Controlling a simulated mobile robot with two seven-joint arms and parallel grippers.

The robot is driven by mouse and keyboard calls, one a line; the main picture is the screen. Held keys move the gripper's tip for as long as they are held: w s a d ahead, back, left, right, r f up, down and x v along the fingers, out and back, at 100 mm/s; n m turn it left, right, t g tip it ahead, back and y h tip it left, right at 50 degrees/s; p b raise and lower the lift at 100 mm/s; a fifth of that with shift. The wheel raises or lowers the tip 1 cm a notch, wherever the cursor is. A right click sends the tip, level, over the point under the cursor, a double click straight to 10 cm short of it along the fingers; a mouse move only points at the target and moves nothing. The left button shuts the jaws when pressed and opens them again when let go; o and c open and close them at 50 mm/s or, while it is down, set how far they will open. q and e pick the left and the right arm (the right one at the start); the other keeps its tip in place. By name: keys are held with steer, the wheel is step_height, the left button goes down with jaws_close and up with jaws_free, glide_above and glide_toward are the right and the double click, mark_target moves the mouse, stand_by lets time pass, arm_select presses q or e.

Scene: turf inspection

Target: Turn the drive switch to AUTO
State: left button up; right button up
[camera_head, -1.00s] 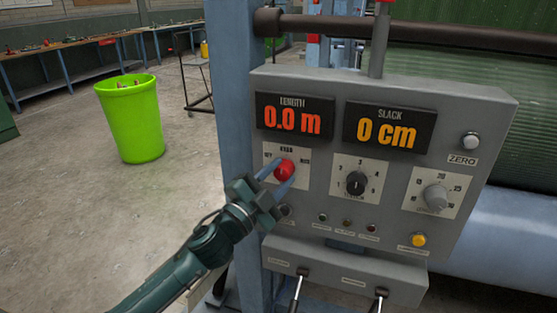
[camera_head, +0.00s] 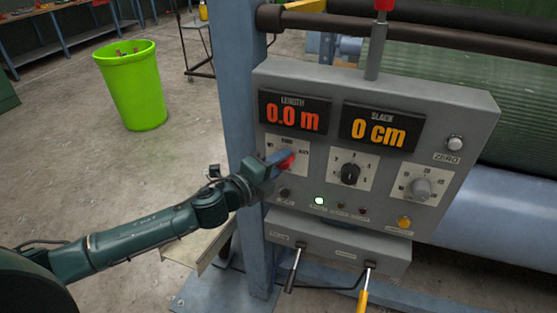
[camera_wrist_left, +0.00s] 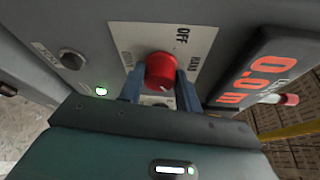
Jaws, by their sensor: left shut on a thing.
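The drive switch is a red knob (camera_head: 287,161) on a white plate at the left of the grey control panel (camera_head: 450,190). It also shows in the left wrist view (camera_wrist_left: 160,71), where OFF and HAND are readable on its plate. My left gripper (camera_head: 279,164) reaches it from the left and is shut on it, one blue finger on each side in the left wrist view (camera_wrist_left: 160,90). Which label the knob points to cannot be told. A green lamp (camera_head: 319,201) below is lit. My right gripper is not in view.
Displays read LENGTH 0.0 m (camera_head: 294,116) and SLACK 0 cm (camera_head: 380,130). A black knob (camera_head: 350,173), a grey knob (camera_head: 420,189) and a yellow button (camera_head: 404,222) are to the right. Two levers hang below. A green bin (camera_head: 132,85) stands on open floor at left.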

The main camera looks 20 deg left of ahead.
arm_select(q)
steer(key=shift+m+y, duration=0.3)
steer(key=shift+m, duration=0.2)
steer(key=o, duration=1)
steer(key=shift+c, duration=0.2)
steer(key=shift+s, duration=0.1)
steer(key=b+v, duration=0.4)
steer(key=v, duration=0.9)
steer(key=shift+r, duration=0.2)
steer(key=shift+a, duration=0.1)
